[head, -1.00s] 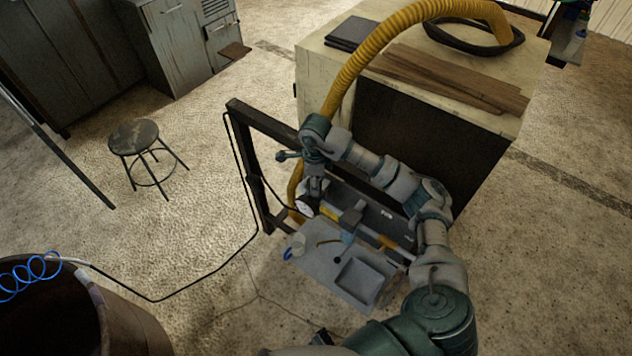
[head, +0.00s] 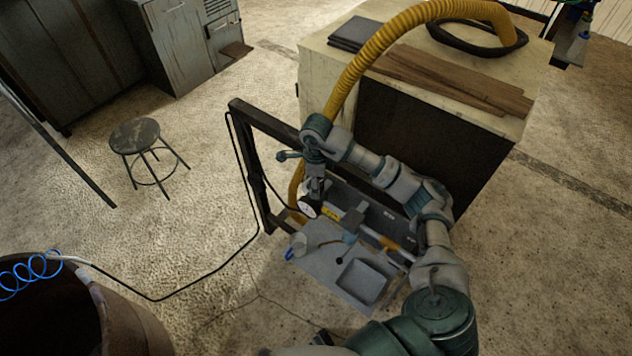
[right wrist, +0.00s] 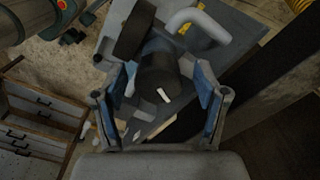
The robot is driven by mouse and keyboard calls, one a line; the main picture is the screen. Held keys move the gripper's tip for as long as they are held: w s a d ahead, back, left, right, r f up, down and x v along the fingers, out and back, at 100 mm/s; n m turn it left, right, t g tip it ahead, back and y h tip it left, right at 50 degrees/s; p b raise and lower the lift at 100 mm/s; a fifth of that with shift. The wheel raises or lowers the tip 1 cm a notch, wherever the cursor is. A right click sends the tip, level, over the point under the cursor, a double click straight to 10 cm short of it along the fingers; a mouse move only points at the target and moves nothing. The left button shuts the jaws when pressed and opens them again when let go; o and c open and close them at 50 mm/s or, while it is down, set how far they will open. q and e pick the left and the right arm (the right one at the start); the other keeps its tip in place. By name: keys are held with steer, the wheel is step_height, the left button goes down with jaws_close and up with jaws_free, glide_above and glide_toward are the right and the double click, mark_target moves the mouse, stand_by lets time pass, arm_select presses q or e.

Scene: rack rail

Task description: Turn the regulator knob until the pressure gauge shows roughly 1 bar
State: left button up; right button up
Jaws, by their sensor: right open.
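The regulator knob (right wrist: 160,82) is dark and round with a white mark on its end. In the right wrist view it sits between the two blue-padded fingers of my right gripper (right wrist: 160,100), which are apart, with a gap on each side. The pressure gauge (head: 308,211) shows a white face in a dark rim in the head view, just below my right gripper (head: 316,188). Its needle and scale are too small to read. In the right wrist view a dark round body, probably the gauge from its side, is above the knob. My left gripper is not in view.
A grey bench panel (head: 318,262) with a sunken tray (head: 362,281) lies below the dark rail frame (head: 258,180). A yellow hose (head: 345,85) runs down behind my right arm from the cabinet (head: 440,145).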

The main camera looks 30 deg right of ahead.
step_height(320, 180, up, 12)
stand_by(0.5)
steer(key=shift+w+d+f, duration=0.1)
